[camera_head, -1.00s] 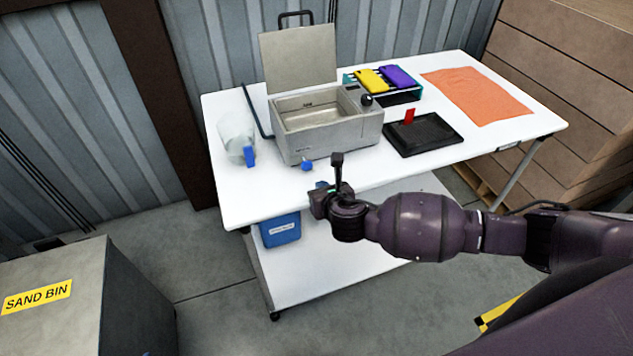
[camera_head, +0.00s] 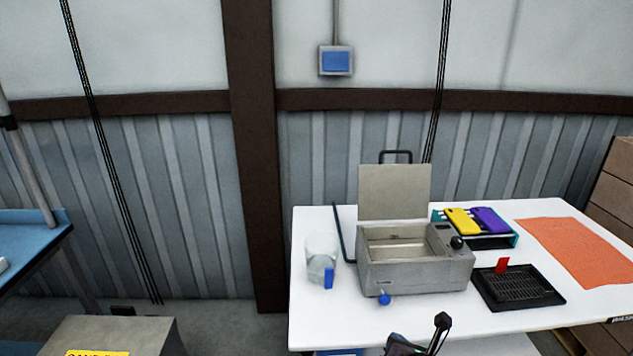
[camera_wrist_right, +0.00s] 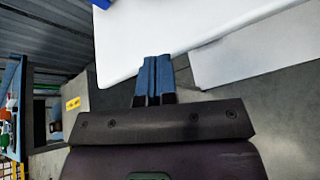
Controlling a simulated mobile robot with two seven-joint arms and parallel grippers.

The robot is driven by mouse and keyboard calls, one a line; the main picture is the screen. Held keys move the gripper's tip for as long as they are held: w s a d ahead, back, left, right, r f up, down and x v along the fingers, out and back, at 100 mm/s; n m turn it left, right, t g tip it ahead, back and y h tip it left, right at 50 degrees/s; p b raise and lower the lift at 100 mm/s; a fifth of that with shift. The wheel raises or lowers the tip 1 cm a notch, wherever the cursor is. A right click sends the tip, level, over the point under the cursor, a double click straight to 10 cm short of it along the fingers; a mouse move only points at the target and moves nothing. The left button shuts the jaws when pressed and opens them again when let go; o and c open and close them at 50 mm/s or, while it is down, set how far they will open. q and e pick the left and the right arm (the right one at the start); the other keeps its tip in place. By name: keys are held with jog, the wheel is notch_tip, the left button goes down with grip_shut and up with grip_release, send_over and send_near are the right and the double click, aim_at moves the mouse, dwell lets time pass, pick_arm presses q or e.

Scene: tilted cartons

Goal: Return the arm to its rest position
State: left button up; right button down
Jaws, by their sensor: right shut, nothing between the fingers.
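My right gripper (camera_wrist_right: 153,80) shows in the wrist view with its two blue-grey fingers together, shut and empty. The white table's corner lies beyond the fingertips in that view. In the head view only the upper end of my right arm's hand (camera_head: 425,338) shows at the bottom edge, in front of the white table (camera_head: 320,325). Its fingers are hard to make out there. My left gripper is in neither view.
A grey open-lidded bath (camera_head: 415,277) stands on the table. A clear jug (camera_head: 320,258) is left of it. A black tray (camera_head: 518,290), yellow and purple items (camera_head: 462,221) in a rack, and an orange cloth (camera_head: 575,250) are to the right. A grey sand bin (camera_head: 130,335) stands lower left.

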jog(key=a+r+m+y, duration=0.4)
jog(key=a+m, duration=0.1)
jog(key=m, duration=0.7)
jog(key=s+d+f+m+h, duration=0.3)
jog(key=s+d+f+m, duration=0.3)
jog(key=s+m, duration=0.3)
jog(key=s+d+f+m+g+h, duration=0.1)
jog(key=s+d+f+m+h, duration=0.2)
jog(key=s+d+f+m, duration=0.4)
jog(key=s+d+m, duration=0.2)
jog(key=s+m, duration=0.1)
jog(key=s, duration=0.1)
jog(key=shift+s+d+f, duration=0.25)
jog(key=shift+s+d, duration=0.05)
jog(key=shift+s, duration=0.05)
